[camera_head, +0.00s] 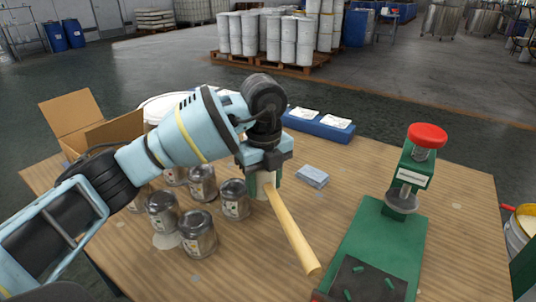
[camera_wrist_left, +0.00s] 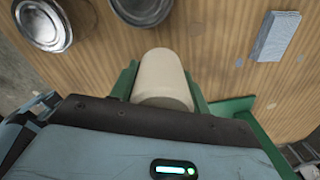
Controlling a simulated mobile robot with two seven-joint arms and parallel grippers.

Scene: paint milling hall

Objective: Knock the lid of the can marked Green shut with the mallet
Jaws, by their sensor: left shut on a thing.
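My left gripper (camera_head: 264,181) is shut on the mallet over the middle of the table. The mallet's tan wooden handle (camera_head: 291,230) slants down toward the front right. In the left wrist view a pale rounded part of the mallet (camera_wrist_left: 162,80) sits between the green fingers. The rest of the mallet is hidden by my gripper. Several metal cans with small labels stand left of the gripper, the nearest one (camera_head: 235,200) just beside it. Two cans also show at the wrist view's top left, one nearest the mallet (camera_wrist_left: 143,9). I cannot read which is marked Green. My right gripper is out of view.
A green press with a red knob (camera_head: 427,136) stands at the table's right. A blue-grey block (camera_head: 312,176) lies behind the handle. A blue tray (camera_head: 318,126) is at the back edge. An open cardboard box (camera_head: 72,113) is at the back left, partly behind my arm.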

